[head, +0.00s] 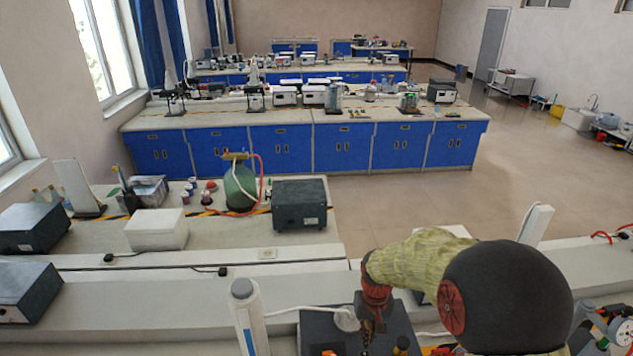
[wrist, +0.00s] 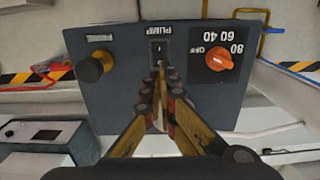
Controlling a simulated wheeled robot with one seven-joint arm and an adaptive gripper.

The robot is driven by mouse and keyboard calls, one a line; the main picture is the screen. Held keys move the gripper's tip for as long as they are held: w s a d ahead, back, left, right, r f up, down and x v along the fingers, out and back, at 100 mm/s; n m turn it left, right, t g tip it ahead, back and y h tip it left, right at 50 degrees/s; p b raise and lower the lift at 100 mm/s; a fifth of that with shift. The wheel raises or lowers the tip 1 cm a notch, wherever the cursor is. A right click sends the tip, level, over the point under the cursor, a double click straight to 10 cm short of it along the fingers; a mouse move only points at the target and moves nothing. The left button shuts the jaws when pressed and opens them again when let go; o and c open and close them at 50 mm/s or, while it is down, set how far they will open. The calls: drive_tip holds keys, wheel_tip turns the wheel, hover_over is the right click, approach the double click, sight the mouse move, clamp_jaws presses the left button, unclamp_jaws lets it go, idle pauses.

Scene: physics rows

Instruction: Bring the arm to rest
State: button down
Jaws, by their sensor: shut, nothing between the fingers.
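My arm crosses the lower right of the head view, and my gripper (head: 372,328) points down at the near bench there. In the wrist view my gripper (wrist: 160,78) is shut, its fingertips together with nothing between them. The fingertips are in front of a dark grey pump box (wrist: 115,75), close to its small black rocker switch (wrist: 157,50). I cannot tell whether they touch it. The box also shows in the head view (head: 318,322), partly hidden by my arm.
A white upright post (head: 248,315) stands left of the box. A grey instrument (head: 299,205) and a green bottle (head: 240,186) stand on the bench behind. The space above the benches looks clear.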

drive_tip(key=s, duration=0.3)
drive_tip(key=shift+s+f+g, duration=0.25)
drive_tip(key=shift+s+g, duration=0.05)
drive_tip(key=shift+g, duration=0.1)
drive_tip(key=s+r+t+b, duration=0.3)
drive_tip(key=s+b, duration=0.6)
drive_tip(key=b, duration=0.1)
drive_tip(key=s+r+t+b, duration=0.3)
drive_tip(key=s+r+b, duration=0.1)
drive_tip(key=s+b, duration=0.5)
drive_tip(key=shift+t+b, duration=0.3)
drive_tip(key=shift+b, duration=0.7)
